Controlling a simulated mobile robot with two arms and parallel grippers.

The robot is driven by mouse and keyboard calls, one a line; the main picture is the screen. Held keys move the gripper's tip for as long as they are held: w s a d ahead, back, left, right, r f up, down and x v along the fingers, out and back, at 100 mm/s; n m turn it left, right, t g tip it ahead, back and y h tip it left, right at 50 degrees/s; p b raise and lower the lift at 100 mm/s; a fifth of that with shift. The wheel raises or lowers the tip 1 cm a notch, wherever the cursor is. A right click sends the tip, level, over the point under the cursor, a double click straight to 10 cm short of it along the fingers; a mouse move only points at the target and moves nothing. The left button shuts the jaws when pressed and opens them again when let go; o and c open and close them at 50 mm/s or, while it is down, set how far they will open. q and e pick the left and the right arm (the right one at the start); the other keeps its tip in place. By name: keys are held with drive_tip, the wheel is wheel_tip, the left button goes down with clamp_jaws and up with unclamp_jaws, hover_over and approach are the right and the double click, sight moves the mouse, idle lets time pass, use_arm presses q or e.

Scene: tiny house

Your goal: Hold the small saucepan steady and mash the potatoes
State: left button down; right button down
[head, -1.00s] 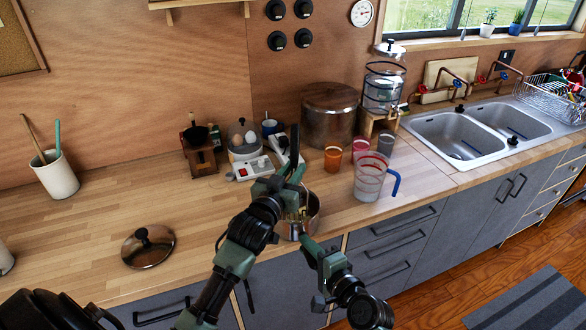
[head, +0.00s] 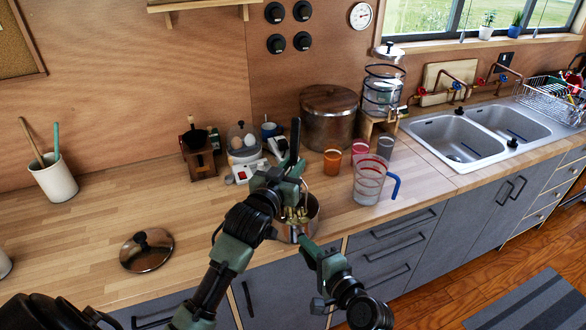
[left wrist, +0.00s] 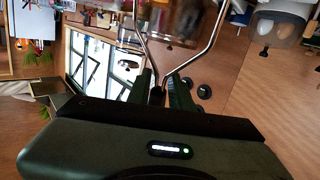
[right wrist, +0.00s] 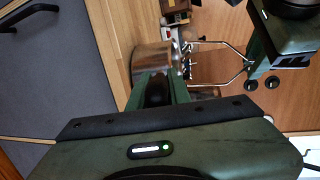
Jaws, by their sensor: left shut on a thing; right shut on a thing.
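The small saucepan (head: 312,222) stands near the counter's front edge, with yellowish potato pieces (head: 297,214) inside. My right gripper (head: 305,243) is shut on the saucepan's handle from the front. The saucepan and its dark handle (right wrist: 157,92) also show in the right wrist view. My left gripper (head: 290,174) is above the saucepan, shut on the masher, whose black handle (head: 295,138) points up. The masher's metal wires show in the left wrist view (left wrist: 208,50) and reach toward the pan in the right wrist view (right wrist: 222,44). The masher's foot is mostly hidden in the head view.
The saucepan's lid (head: 147,250) lies on the counter at left. A glass jug (head: 369,180) with a blue handle, coloured cups (head: 332,160) and a big pot (head: 328,115) stand to the right and behind. A power strip (head: 250,171) lies behind. The left counter is mostly clear.

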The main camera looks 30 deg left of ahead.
use_arm(q)
drive_tip(key=shift+r, duration=0.15)
drive_tip(key=t, duration=0.1)
drive_tip(key=s+d+r+t, duration=0.1)
drive_tip(key=t, duration=0.1)
drive_tip(key=shift+r+m+t, duration=0.25)
drive_tip(key=shift+m+t, duration=0.05)
drive_tip(key=shift+m, duration=0.1)
drive_tip(key=shift+f, duration=3.05)
drive_tip(key=shift+f, duration=0.1)
drive_tip(key=shift+f, duration=2.15)
drive_tip(key=shift+r, duration=2.35)
drive_tip(key=shift+w, duration=0.1)
